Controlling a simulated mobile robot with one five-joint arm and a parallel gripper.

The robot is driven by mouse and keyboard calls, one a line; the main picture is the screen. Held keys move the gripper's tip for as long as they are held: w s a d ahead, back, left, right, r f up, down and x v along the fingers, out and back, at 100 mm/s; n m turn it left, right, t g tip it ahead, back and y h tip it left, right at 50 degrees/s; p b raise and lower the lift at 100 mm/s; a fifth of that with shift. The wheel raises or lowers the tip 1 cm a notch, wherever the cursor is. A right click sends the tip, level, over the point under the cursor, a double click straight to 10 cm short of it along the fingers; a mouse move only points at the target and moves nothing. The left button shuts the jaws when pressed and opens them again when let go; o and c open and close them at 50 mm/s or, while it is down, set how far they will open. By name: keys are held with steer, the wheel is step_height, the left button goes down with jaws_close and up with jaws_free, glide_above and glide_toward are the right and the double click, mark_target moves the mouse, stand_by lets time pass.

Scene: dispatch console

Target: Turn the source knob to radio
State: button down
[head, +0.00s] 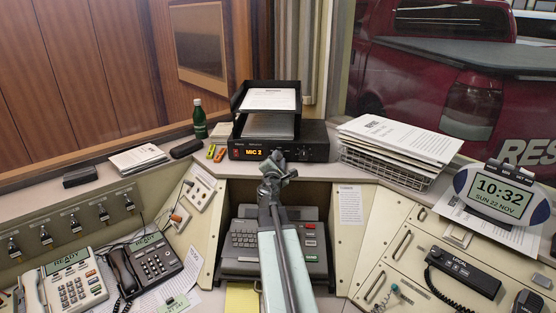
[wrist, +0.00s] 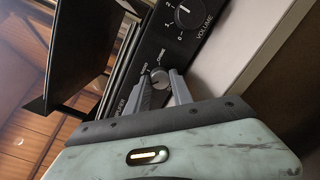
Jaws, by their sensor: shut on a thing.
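In the head view my gripper (head: 274,168) is at the amplifier (head: 313,150) front and hides the knob. The amber display (head: 262,152) on the amplifier reads MIC 2. A larger volume knob (wrist: 189,13) shows beyond my fingers in the wrist view.
A black paper tray (head: 240,103) stands on the amplifier. A green bottle (head: 199,119) and markers (head: 215,153) are to its left, a wire basket of papers (head: 390,170) to its right. A grey keyboard unit (head: 245,240) sits in the recess below.

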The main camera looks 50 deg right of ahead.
steer(key=m, duration=0.5)
steer(key=shift+p, duration=0.4)
steer(key=m, duration=0.4)
steer(key=shift+m+y, duration=0.3)
steer(key=shift+s, duration=0.1)
steer(key=c, duration=1.4)
jaws_free()
steer(key=shift+d, duration=0.1)
